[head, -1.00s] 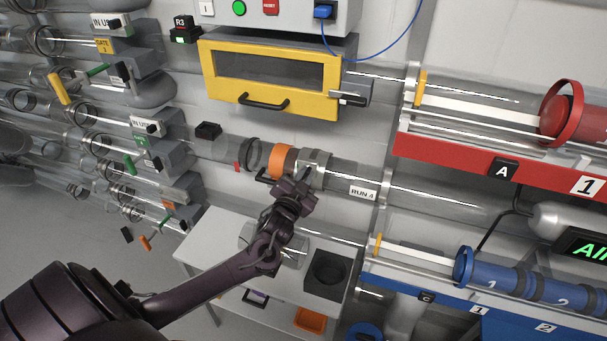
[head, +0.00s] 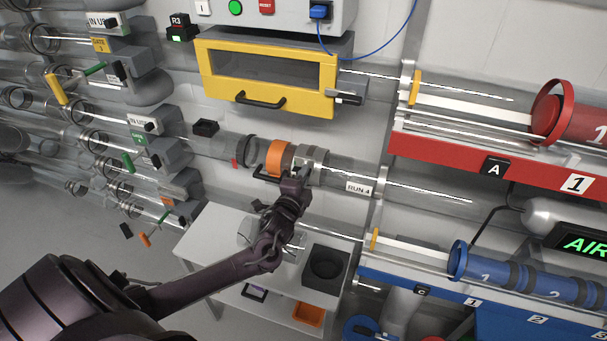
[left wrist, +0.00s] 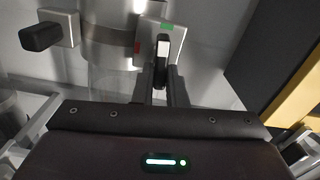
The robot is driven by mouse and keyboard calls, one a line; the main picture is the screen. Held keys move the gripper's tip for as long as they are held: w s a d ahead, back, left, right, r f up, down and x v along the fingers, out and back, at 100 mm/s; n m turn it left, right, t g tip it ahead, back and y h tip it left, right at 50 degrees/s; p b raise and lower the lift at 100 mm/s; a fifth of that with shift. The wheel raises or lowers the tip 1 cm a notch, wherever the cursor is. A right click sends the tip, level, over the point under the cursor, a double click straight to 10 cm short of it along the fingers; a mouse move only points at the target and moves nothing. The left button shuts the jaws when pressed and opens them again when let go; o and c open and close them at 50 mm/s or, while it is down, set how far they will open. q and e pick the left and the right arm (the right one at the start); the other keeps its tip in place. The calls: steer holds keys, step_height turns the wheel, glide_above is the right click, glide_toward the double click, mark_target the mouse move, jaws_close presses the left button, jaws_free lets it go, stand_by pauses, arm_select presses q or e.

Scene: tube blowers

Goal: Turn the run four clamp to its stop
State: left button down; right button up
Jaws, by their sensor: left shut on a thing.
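The run four tube, with its "RUN 4" label (head: 360,188), crosses the middle of the head view. An orange band (head: 277,157) and a grey metal clamp collar (head: 310,158) sit on it. My left gripper (head: 299,174) is at the front of the collar. In the left wrist view its narrow fingers (left wrist: 164,88) are shut on the black and white clamp handle (left wrist: 162,50). Behind the handle is a pale plate with a red mark (left wrist: 137,47) at left and a green mark (left wrist: 166,27) at top. The handle lies just below the green mark. My right gripper is not in view.
A yellow-framed box (head: 266,78) is above the clamp. A white table (head: 210,240) with a black socket block (head: 325,268) is below. Red (head: 450,160) and blue (head: 420,285) racks are at right. A black block (left wrist: 42,35) shows at left in the wrist view.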

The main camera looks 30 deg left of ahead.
arm_select(q)
steer(key=shift+f+m, duration=0.1)
steer(key=shift+m, duration=0.6)
steer(key=c, duration=1.5)
jaws_free()
steer(key=shift+o, duration=0.2)
steer(key=shift+s, duration=0.1)
steer(key=b+v, duration=0.1)
steer(key=v, duration=0.6)
steer(key=shift+s, duration=0.3)
steer(key=shift+d+f, duration=0.1)
steer(key=shift+d, duration=0.05)
